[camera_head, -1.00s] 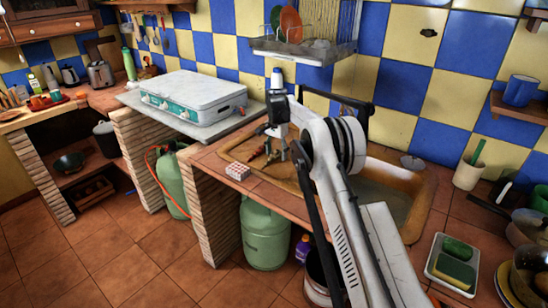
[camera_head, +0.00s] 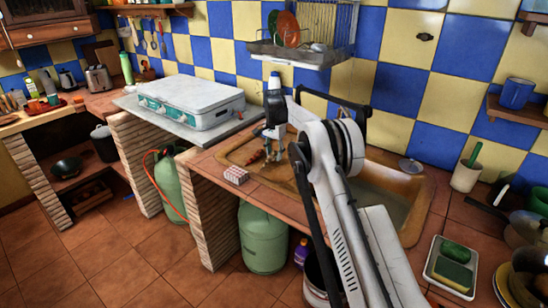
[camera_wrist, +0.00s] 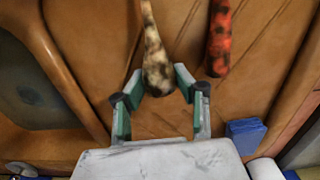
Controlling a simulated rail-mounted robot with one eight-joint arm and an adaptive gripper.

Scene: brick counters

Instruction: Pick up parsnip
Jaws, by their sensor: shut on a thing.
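The parsnip (camera_wrist: 152,50) is a pale, tapered root with dark blotches. It lies over the brown sink drainboard in the wrist view, its thicker end between my fingers. My gripper (camera_wrist: 159,84) has green-lined fingers closed on both sides of that end. In the head view my gripper (camera_head: 270,150) is low over the drainboard left of the basin, and the parsnip is too small or hidden to make out there. Whether the parsnip touches the board cannot be told.
A red, dark-spotted root (camera_wrist: 219,40) lies right of the parsnip. A blue block (camera_wrist: 245,133) is at the lower right. The sink basin (camera_wrist: 38,90) is at the left. In the head view, a small patterned box (camera_head: 236,175) sits on the counter edge and a dish rack (camera_head: 300,52) hangs above.

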